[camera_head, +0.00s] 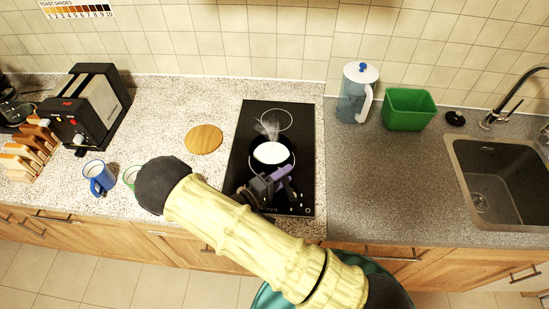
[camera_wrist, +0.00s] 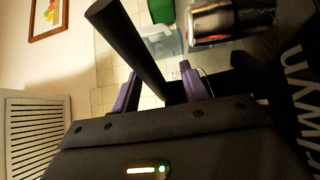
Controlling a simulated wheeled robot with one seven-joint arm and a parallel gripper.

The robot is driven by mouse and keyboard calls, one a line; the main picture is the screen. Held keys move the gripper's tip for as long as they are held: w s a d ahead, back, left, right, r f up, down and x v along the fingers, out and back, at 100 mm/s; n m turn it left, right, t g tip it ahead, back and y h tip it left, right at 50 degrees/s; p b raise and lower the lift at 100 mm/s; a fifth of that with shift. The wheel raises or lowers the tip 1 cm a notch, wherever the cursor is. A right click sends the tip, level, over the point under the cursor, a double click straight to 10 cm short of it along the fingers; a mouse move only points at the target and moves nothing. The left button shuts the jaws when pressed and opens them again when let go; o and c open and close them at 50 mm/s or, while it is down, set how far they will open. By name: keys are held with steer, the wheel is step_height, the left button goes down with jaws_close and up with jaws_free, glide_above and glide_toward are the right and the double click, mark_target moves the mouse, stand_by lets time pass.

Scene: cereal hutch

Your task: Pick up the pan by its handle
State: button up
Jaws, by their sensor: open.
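The pan (camera_head: 285,144) sits on the black hob, with something white inside and faint steam above it. My gripper (camera_head: 277,183) is at the pan's near side, its purple fingers over the front of the hob. In the wrist view, a thick dark bar, apparently the pan's handle (camera_wrist: 128,42), slants down between the two spread purple fingers of my gripper (camera_wrist: 162,88). The gripper is open. I cannot tell whether either finger touches the bar. In the head view my gripper and arm hide the handle.
The black hob (camera_head: 240,150) has a bare ring behind the pan. A round wooden board (camera_head: 204,139), blue mug (camera_head: 97,178) and black toaster (camera_head: 88,105) stand left. A pitcher (camera_head: 354,95), green tub (camera_head: 408,110) and sink (camera_head: 500,180) are right. Grey counter is clear before the tub.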

steer(key=shift+x, duration=0.8)
